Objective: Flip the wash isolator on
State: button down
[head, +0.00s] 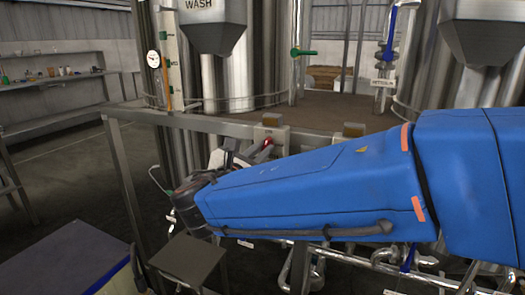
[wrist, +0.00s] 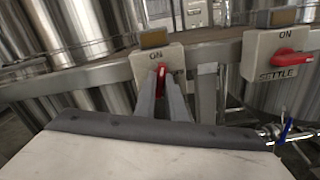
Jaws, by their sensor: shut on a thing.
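The isolator box (wrist: 172,56) between my fingertips is pale, marked ON at its top, with an amber block above it. Its lower label is hidden by my gripper, so I cannot read its name. Its red handle (wrist: 161,78) stands nearly upright, towards ON. My gripper (wrist: 163,86) is shut on this handle, one grey finger on each side. In the head view my gripper (head: 243,157) reaches the red handle (head: 267,144) under the box (head: 270,133) on the rail, partly hidden by my blue arm.
A second isolator box marked SETTLE (wrist: 262,58) is close on the right, its red handle (wrist: 291,60) lying sideways. A metal rail (wrist: 110,73) carries both boxes. Steel tanks (wrist: 85,25) stand behind. Pipes with a blue-handled valve (wrist: 285,130) lie low on the right.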

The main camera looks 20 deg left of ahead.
jog(key=n, duration=0.3)
jog(key=shift+f, duration=0.1)
jog(key=shift+n, duration=0.5)
jog(key=c, duration=1.8)
grip_release()
jog(key=shift+s, duration=0.2)
jog(key=s, duration=0.5)
jog(key=s+a, duration=0.1)
jog(key=s, duration=1.1)
jog(key=shift+a, duration=0.2)
